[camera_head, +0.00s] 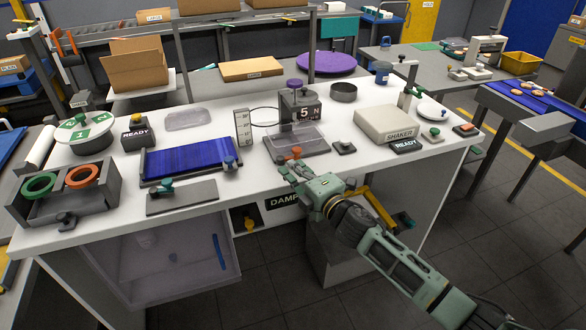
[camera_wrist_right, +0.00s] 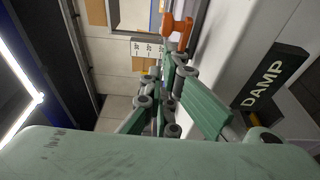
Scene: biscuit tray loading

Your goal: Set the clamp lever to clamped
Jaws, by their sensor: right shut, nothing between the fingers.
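An orange lever handle (camera_head: 293,153), which may be the clamp lever, stands at the front edge of the grey device (camera_head: 298,112) with the "5" display. It also shows in the right wrist view as an orange handle (camera_wrist_right: 178,30), just beyond the fingertips. My right gripper (camera_head: 288,172) is shut and empty at the front edge of the white bench, just in front of the orange handle. Its fingers (camera_wrist_right: 168,75) also show in the right wrist view. I cannot tell whether they touch the handle. My left gripper is not in view.
The white bench (camera_head: 215,190) also bears a blue-topped tray (camera_head: 185,160), a grey plate with a teal handle (camera_head: 190,198), a shaker box (camera_head: 390,125) and a small black knob block (camera_head: 343,147). A "DAMP" sign (camera_wrist_right: 265,82) is on the bench front beside my gripper.

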